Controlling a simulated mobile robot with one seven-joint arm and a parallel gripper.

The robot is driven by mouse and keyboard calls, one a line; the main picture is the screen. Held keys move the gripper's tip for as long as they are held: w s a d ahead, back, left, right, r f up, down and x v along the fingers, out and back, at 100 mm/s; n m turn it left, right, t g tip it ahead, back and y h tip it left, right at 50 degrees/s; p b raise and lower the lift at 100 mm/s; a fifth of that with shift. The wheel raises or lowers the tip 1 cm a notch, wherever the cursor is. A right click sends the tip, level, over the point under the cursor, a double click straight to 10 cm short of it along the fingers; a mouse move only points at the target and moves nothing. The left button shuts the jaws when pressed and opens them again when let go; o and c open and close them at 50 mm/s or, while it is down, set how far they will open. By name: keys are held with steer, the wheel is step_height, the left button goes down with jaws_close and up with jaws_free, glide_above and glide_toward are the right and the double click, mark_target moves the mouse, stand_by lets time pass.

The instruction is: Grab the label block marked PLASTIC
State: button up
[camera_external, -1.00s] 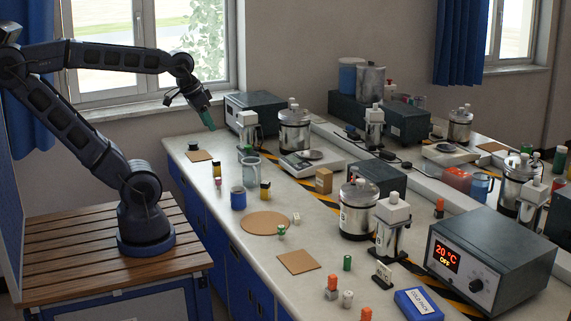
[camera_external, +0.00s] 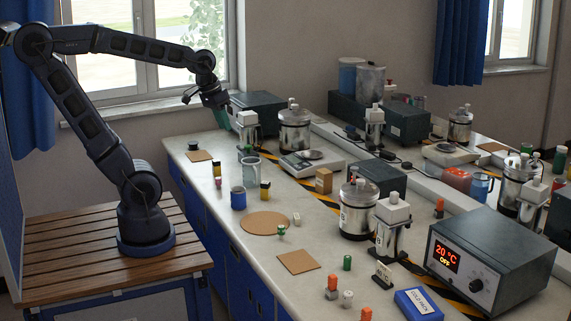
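A small white label block (camera_external: 383,272) with dark lettering stands near the front of the bench, between the metal vessels and the blue cold pack; its word is too small to read. My gripper (camera_external: 214,104) is high over the far left end of the bench, far from that block. A teal-green piece (camera_external: 221,117) shows at the gripper's end. I cannot tell whether it is held or part of the gripper, nor whether the fingers are open or shut.
A blue cold pack (camera_external: 418,303), an orange-topped piece (camera_external: 332,286) and a green cylinder (camera_external: 347,263) stand around the label block. The heater box (camera_external: 490,262) reading 20 °C OFF is to its right. A square cork mat (camera_external: 298,261) lies bare to its left.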

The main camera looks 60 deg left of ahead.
steer(key=w+f+n+g+h, duration=0.1)
steer(key=w+f+n+g, duration=0.2)
steer(key=w, duration=0.6)
steer(key=n+g+h, duration=0.1)
steer(key=n+h, duration=0.1)
steer(key=n, duration=0.4)
glide_above(296, 215)
steer(key=s+a, duration=0.3)
steer(key=s, duration=0.1)
step_height(296, 215, down, 14)
steer(key=w+f+n+g, duration=0.1)
steer(key=w+f+n, duration=0.35)
steer(key=f, duration=0.75)
steer(key=shift+m+h, duration=0.4)
steer(key=shift+m, duration=0.15)
steer(key=shift+w+a+x, duration=0.1)
steer(key=shift+w+x, duration=0.1)
steer(key=shift+x, duration=2.2)
steer(key=shift+w+a+x, duration=0.15)
steer(key=shift+x, duration=2.25)
steer(key=shift+f, duration=0.1)
jaws_close()
